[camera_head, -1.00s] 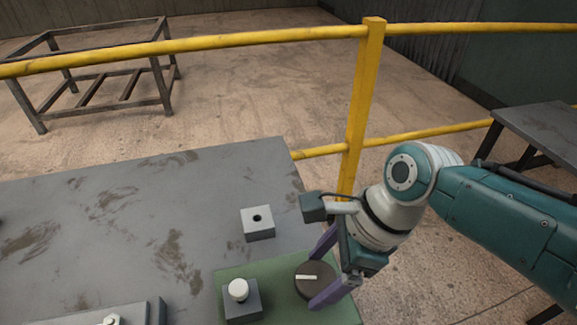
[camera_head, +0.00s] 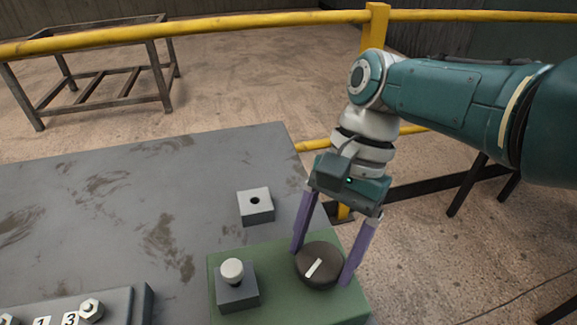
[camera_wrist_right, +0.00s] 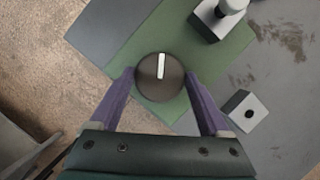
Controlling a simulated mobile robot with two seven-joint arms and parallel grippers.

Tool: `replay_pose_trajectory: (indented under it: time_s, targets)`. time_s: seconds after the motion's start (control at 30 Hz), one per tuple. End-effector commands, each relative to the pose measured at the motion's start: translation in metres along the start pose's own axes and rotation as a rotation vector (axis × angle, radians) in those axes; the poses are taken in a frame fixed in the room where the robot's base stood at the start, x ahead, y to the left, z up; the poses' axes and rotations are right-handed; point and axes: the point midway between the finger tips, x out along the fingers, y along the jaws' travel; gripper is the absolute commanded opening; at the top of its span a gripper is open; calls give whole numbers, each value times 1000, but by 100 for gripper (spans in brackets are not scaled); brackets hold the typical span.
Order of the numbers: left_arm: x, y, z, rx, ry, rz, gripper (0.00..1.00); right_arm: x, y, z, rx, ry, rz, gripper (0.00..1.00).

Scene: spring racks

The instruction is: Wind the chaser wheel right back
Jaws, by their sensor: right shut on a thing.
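The chaser wheel (camera_head: 329,266) is a dark round knob with a white mark (camera_head: 314,267) across its top, on a green plate (camera_head: 276,300). The mark slants from lower left to upper right in the head view. My right gripper (camera_head: 321,266) is shut on the wheel, one purple finger on each side. The wrist view shows the wheel (camera_wrist_right: 151,86) between the fingers, its white mark (camera_wrist_right: 161,66) pointing nearly straight up the picture. My left gripper is not in view.
A grey block with a white knob (camera_head: 232,271) stands on the green plate, left of the wheel. A block with a hole (camera_head: 256,206) sits behind on the grey table (camera_head: 130,220). A numbered panel (camera_head: 119,307) lies at front left. A yellow railing (camera_head: 190,43) runs beyond.

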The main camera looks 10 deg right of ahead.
Motion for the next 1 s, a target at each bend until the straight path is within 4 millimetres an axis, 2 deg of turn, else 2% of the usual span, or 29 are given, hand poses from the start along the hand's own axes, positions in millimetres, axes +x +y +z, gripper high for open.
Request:
replay_pose_trajectory:
  time_s: [0.03,0.5,1.0]
  targets:
    - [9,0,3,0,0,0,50,4,-2,-1,-42,0,15,25]
    - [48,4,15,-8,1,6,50,4,-4,0,-450,1,185,25]
    - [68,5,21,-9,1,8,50,3,-4,1,-737,2,305,25]
